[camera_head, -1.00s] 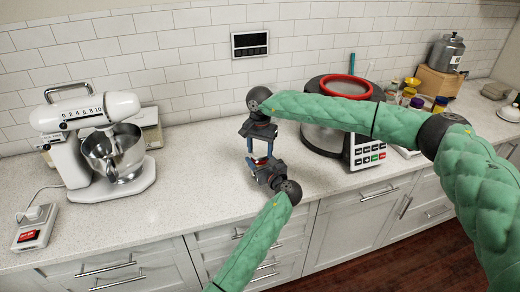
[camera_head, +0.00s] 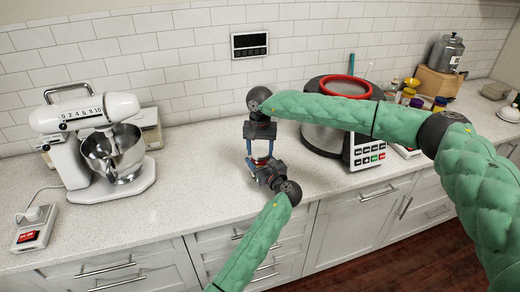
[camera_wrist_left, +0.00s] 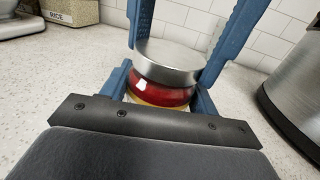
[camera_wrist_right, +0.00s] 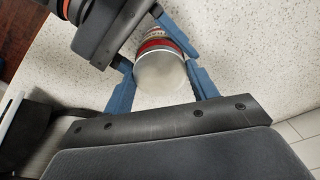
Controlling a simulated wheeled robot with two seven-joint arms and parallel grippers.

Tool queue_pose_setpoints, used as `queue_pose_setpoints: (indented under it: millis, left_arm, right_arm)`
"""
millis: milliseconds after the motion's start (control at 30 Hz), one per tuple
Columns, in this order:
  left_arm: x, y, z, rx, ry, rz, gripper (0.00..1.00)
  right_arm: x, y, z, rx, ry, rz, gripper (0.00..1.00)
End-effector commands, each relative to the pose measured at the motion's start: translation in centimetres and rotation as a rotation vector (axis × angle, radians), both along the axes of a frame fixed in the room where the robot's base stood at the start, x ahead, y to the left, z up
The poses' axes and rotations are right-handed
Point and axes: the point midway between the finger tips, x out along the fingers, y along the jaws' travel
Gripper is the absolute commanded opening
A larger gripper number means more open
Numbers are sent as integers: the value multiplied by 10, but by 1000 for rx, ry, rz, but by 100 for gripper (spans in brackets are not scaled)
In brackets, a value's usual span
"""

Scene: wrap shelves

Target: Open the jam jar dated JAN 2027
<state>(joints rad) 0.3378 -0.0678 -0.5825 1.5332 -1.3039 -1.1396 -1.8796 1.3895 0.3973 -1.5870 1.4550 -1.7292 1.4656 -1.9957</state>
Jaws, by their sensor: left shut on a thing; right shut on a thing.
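The jam jar (camera_head: 260,157) stands between my two grippers, small in the head view. In the left wrist view its red jam body (camera_wrist_left: 165,92) shows under a wide silver lid (camera_wrist_left: 168,60). My left gripper (camera_head: 262,166) is shut on the jar body from the front side. My right gripper (camera_head: 260,150) points down from above and is shut on the lid; its blue fingers flank the lid in the right wrist view (camera_wrist_right: 160,72). The lid sits on top of the jar. No date is readable.
A stand mixer (camera_head: 105,150) stands to the left. A large steel pot-like appliance (camera_head: 325,137) with a red ring and keypad is close on the right. Several small jars (camera_head: 416,103) are further right. The counter (camera_head: 190,200) around the jar is clear.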

Motion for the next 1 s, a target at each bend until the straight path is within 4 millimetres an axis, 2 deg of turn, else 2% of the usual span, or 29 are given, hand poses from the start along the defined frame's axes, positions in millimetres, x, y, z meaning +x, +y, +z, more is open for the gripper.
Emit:
queue_pose_setpoints:
  millis: [700, 1000]
  left_arm:
    - [0, 0, -1, 0, 1, 1, 0]
    - [0, 0, 0, 0, 0, 0, 0]
  right_arm:
    - [0, 0, 20, 0, 0, -1, 31]
    - [0, 0, 22, 0, 0, 0, 31]
